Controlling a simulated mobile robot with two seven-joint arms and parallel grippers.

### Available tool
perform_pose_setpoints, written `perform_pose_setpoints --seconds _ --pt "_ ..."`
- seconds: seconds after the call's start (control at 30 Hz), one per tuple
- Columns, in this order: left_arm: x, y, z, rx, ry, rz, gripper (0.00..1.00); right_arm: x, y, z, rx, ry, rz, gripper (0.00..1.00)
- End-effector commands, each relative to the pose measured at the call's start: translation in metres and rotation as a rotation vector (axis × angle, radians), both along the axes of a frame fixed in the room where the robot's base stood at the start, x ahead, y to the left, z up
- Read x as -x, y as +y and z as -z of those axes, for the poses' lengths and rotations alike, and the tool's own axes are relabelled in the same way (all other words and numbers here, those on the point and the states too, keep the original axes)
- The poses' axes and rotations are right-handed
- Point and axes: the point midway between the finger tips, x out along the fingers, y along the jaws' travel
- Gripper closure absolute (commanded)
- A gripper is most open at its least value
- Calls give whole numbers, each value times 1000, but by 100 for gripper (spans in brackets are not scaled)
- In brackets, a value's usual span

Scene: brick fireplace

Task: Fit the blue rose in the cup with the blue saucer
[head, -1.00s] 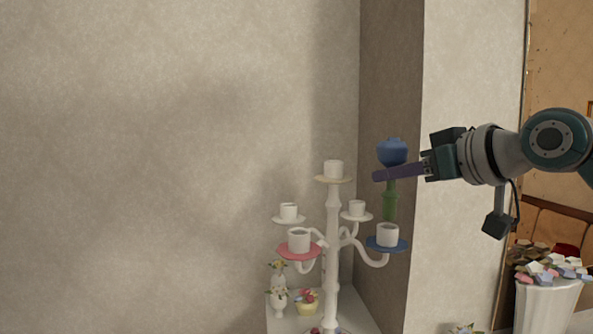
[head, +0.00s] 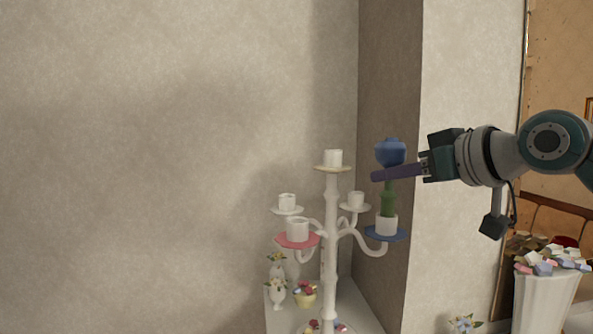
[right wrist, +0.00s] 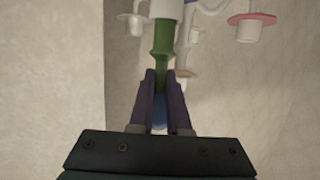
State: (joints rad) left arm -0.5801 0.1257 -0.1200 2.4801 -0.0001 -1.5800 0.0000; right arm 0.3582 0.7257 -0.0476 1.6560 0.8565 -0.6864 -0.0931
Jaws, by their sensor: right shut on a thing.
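The blue rose (head: 390,153) is upright, its green stem (head: 388,200) pointing down. My right gripper (head: 383,174) is shut on the rose, just below its blue head. The white cup (head: 386,226) on the blue saucer (head: 371,233) sits directly under the stem, on the candelabra's right arm. The stem's lower end meets the cup's rim; I cannot tell how deep it is inside. The right wrist view shows my right gripper (right wrist: 163,90) around the flower, with the green stem (right wrist: 162,45) running to the white cup (right wrist: 166,8). My left gripper is not in view.
The white candelabra (head: 331,255) carries other cups, including one on a pink saucer (head: 283,241). Small flower pots (head: 305,295) stand on the shelf below. A wall corner (head: 390,80) rises close behind the rose. A white vase of flowers (head: 543,295) stands at right.

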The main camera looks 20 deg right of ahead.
Motion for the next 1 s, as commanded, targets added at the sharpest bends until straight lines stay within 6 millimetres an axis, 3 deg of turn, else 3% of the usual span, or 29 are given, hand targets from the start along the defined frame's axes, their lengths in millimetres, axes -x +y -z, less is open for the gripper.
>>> perform_pose_setpoints --seconds 0.67,0.7,1.0 --pt "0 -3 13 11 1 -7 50 0 0 18 0 1 0 100" --pt "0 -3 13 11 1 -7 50 0 0 17 0 0 0 83" --pt "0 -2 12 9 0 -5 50 0 0 17 0 0 0 50"
